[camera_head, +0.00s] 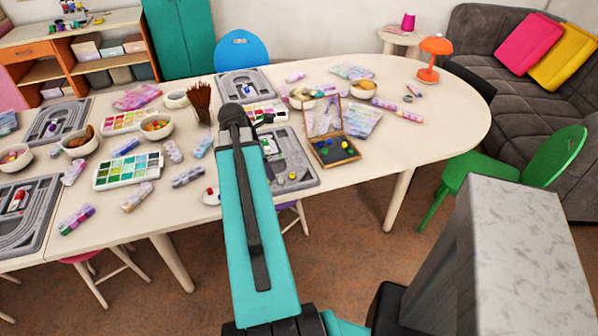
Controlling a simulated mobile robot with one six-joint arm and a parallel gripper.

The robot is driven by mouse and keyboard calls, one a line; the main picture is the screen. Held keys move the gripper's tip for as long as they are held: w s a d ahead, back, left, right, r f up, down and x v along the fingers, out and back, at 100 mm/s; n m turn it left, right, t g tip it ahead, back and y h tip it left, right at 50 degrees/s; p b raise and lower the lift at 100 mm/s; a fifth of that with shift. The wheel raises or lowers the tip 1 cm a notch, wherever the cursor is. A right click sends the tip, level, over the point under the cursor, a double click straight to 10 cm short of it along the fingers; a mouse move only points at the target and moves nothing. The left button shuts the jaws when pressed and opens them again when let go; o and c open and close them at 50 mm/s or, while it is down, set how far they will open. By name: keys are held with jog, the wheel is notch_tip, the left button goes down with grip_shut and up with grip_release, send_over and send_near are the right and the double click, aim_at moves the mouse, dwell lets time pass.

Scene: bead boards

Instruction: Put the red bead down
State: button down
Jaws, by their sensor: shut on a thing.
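My gripper (265,121) is small and dark beside the far end of my teal arm, over the middle of the table. The arm hides much of it. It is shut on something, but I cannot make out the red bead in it. Below and to the right lies a grey bead board (302,168) with grooves, partly covered by my arm. A few beads, yellow (292,176) and blue among them, sit near its front. An open wooden box (350,158) with small coloured pieces stands just right of the board.
The pale table (430,130) holds more grey boards, paint palettes (128,170), bowls (157,128) and bead tubes. A brush holder (200,104) stands left of my arm, and an orange lamp (433,60) at the far right. The table's right end is mostly clear.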

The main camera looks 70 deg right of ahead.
jog(key=s+d+f, duration=0.1)
jog(key=s+d, duration=0.1)
jog(key=s, duration=0.6)
jog(key=s+d+f, duration=0.1)
jog(key=s+d, duration=0.1)
jog(key=s, duration=0.7)
jog(key=shift+m+b, duration=0.3)
jog(key=shift+b, duration=0.05)
jog(key=shift+w+d, duration=0.15)
jog(key=shift+d, duration=0.05)
jog(key=p, duration=0.3)
send_over(300, 170)
jog(key=shift+w+a+f, duration=0.3)
jog(key=shift+w+f, duration=0.15)
jog(key=shift+f, duration=0.35)
jog(key=shift+f+p, duration=0.85)
jog(key=shift+f, duration=0.9)
jog(key=shift+f, duration=0.2)
